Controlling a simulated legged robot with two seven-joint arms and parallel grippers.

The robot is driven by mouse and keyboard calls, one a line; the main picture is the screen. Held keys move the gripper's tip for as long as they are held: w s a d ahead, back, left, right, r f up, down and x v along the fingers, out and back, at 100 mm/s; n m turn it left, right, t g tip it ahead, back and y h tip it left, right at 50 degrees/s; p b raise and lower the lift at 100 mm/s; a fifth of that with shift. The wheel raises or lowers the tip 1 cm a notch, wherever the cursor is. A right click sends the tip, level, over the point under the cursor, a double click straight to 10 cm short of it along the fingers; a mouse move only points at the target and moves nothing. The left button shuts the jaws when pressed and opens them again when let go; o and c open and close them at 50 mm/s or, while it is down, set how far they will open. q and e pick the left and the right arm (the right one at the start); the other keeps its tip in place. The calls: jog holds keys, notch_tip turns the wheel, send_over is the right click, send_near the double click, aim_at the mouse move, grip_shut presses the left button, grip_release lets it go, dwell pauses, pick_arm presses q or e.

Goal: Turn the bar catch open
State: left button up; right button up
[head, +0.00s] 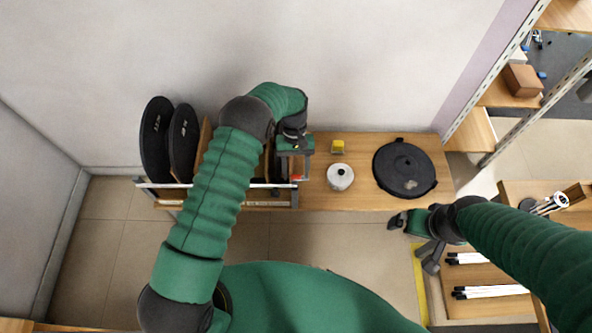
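A rack (170,204) on the wooden bench holds upright black round pads (155,138), with a pale bar (240,186) along its front. A small red part (297,178) sits at the bar's right end, and I take it to be the bar catch. My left gripper (292,167) is over the rack's right end, close to the red part. Its fingers point down and are mostly hidden, so I cannot tell whether they touch it. My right gripper (394,222) is in front of the bench, away from the rack, its opening unclear.
On the bench (318,200), right of the rack, are a white round pot (340,177), a yellow block (337,146) and a black round lid (404,168). Metal shelving (510,125) stands at the right. My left arm hides part of the rack. Floor is clear at front left.

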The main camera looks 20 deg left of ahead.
pick_arm(q)
jog(key=v, duration=1.6)
jog(key=shift+w+r+p, duration=0.25)
jog(key=shift+r+p, duration=0.1)
jog(key=shift+p, duration=0.05)
jog(key=shift+a, duration=0.15)
